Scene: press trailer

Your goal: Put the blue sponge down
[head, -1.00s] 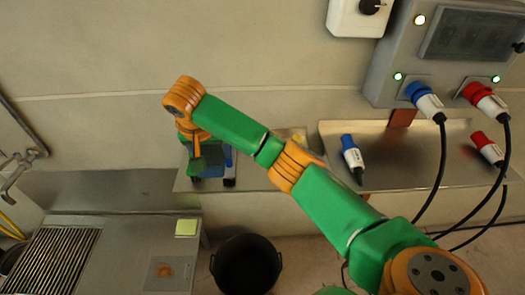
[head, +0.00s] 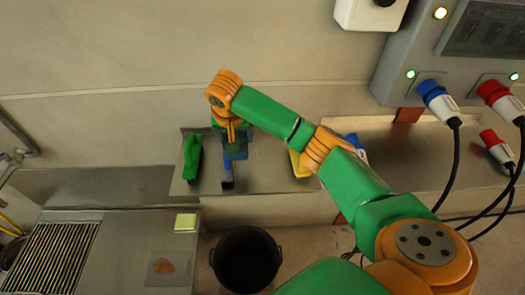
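A blue block, which I take to be the blue sponge (head: 228,172), shows in the head view below my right wrist, over the left part of the metal shelf. My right arm comes in from the right, and its gripper (head: 232,152) points down at the blue sponge and covers part of it. The fingertips are hidden from above, so I cannot tell whether they are closed on it, nor whether the sponge touches the shelf. My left gripper is not in view.
A green item (head: 192,157) lies on the metal shelf (head: 262,178) left of the sponge. A yellow item (head: 298,164) lies right, partly behind my arm. A black bin (head: 246,262) stands below. A yellow-green pad (head: 186,222) lies on the lower-left counter.

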